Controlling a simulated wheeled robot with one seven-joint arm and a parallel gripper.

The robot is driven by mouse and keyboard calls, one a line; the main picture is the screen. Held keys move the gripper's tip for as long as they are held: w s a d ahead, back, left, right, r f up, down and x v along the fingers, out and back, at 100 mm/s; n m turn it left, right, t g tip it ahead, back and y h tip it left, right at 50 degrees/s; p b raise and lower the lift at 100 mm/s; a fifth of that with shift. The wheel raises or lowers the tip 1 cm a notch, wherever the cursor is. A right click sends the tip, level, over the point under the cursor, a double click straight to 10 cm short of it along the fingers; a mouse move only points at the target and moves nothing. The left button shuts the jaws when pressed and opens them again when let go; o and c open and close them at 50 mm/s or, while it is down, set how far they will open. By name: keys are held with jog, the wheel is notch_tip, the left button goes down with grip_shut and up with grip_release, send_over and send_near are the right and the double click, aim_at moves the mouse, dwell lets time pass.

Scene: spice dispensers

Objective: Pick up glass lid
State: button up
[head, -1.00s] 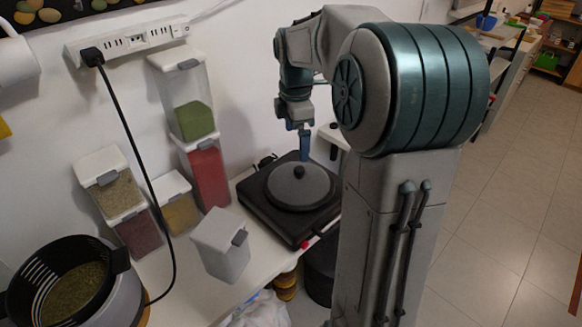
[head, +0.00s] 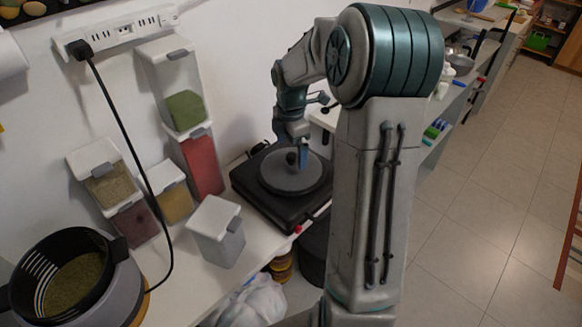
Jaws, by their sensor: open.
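The glass lid (head: 277,182) is a dark round lid with a black knob (head: 291,157). It lies flat on the black hot plate (head: 262,206) in the head view. My gripper (head: 303,160) points down over the lid, right by the knob. It is open, with a blue finger showing on the knob's right side. The other finger is hard to make out, and I cannot tell whether the gripper touches the knob.
Clear spice dispensers with white lids (head: 197,165) stand left of the hot plate. A separate white-lidded container (head: 217,232) is near the table's front edge. A pot (head: 75,285) stands at the lower left, with a black cord (head: 128,155) hanging beside it.

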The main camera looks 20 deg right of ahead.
aim_at(291, 155)
notch_tip(291, 155, down, 4)
jog(key=shift+r, duration=0.25)
jog(key=shift+c, duration=0.3)
